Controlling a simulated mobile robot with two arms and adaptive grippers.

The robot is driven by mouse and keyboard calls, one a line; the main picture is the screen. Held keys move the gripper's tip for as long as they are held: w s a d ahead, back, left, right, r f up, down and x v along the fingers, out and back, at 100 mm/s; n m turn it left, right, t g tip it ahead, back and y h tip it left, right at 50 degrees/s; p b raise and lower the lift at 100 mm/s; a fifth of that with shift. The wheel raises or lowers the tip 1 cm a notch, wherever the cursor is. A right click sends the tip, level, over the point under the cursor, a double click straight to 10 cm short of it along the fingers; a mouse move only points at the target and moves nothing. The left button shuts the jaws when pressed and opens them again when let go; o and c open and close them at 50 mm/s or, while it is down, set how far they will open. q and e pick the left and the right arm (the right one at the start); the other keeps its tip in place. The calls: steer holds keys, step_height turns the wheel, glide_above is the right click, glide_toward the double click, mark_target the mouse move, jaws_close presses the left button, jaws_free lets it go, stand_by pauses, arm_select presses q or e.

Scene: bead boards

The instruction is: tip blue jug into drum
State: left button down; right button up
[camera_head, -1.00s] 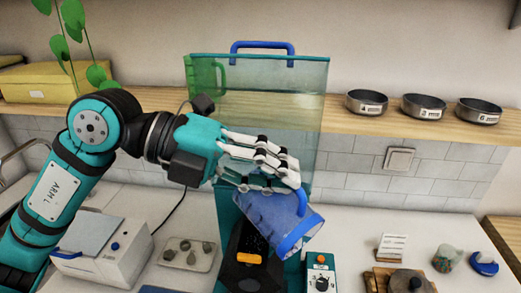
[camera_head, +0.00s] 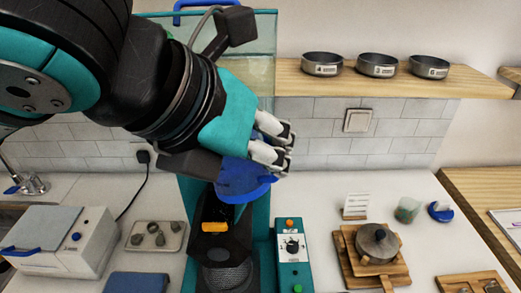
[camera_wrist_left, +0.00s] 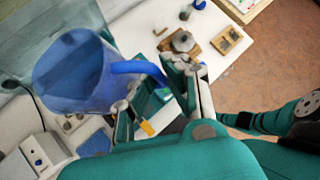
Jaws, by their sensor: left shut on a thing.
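My left gripper (camera_head: 274,146) is shut on the handle of the blue jug (camera_head: 243,184). The hand hides much of the jug in the head view. The left wrist view shows the translucent jug (camera_wrist_left: 72,76) with its handle running to the fingers (camera_wrist_left: 160,98). The jug is held above the black hopper-like part of a teal machine, around its orange tab (camera_head: 215,227). I cannot tell its exact tilt or whether anything is in it. A grey mesh cylinder (camera_head: 228,278), perhaps the drum, shows low in front. My right gripper is not in view.
A clear tank (camera_head: 262,62) stands behind the hand. A teal control box (camera_head: 291,250) stands right of the machine. A white box (camera_head: 58,245) and a tray (camera_head: 156,237) are left. A lidded pot (camera_head: 377,243) stands on a wooden board at right. Three bowls line the shelf.

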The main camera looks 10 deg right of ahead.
arm_select(q)
steer(key=shift+w, duration=0.1)
steer(key=shift+r+m+t+y, duration=0.3)
steer(key=shift+r+t, duration=0.1)
steer(key=shift+r, duration=0.25)
steer(key=shift+r+m+t+y+b, duration=0.4)
steer(key=shift+r+t, duration=0.3)
steer(key=shift+r, duration=0.15)
